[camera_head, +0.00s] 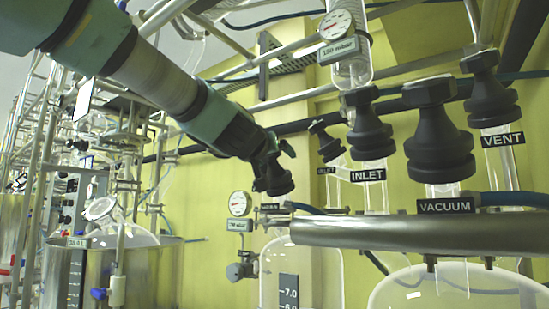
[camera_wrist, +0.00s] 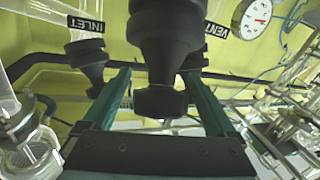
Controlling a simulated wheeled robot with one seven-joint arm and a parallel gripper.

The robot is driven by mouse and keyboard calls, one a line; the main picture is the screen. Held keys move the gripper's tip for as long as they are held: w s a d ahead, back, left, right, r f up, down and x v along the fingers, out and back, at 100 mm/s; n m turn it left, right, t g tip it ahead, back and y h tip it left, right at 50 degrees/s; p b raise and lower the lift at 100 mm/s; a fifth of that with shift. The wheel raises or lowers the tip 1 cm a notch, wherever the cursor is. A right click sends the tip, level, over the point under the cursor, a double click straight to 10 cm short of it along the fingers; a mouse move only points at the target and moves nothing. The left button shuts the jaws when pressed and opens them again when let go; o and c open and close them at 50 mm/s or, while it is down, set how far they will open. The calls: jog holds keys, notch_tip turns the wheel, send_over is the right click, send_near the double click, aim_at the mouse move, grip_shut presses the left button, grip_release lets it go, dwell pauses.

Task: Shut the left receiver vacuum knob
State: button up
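The black knob (camera_head: 272,181) of the left receiver stands at mid-picture in the head view, above a small dark label (camera_head: 270,207) too small to read surely. My gripper (camera_head: 277,146) reaches it from the upper left and overlaps its top. In the wrist view the knob (camera_wrist: 160,101) is between the two green fingers of my gripper (camera_wrist: 158,82). The fingers are apart, with a narrow gap showing on each side of the knob's end. Contact is not visible. The knob's turn position cannot be told.
Larger black knobs stand close on the right, labelled INLET (camera_head: 369,128), VACUUM (camera_head: 438,130) and VENT (camera_head: 489,90). A smaller black knob (camera_head: 325,143) is just right of my gripper. A metal rim (camera_head: 385,231) runs below them. A gauge (camera_head: 239,204) hangs left of the knob.

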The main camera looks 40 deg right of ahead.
jog(key=c, duration=1.3)
jog(key=shift+f, duration=0.1)
jog(key=shift+f+b, duration=0.15)
jog(key=shift+b, duration=0.75)
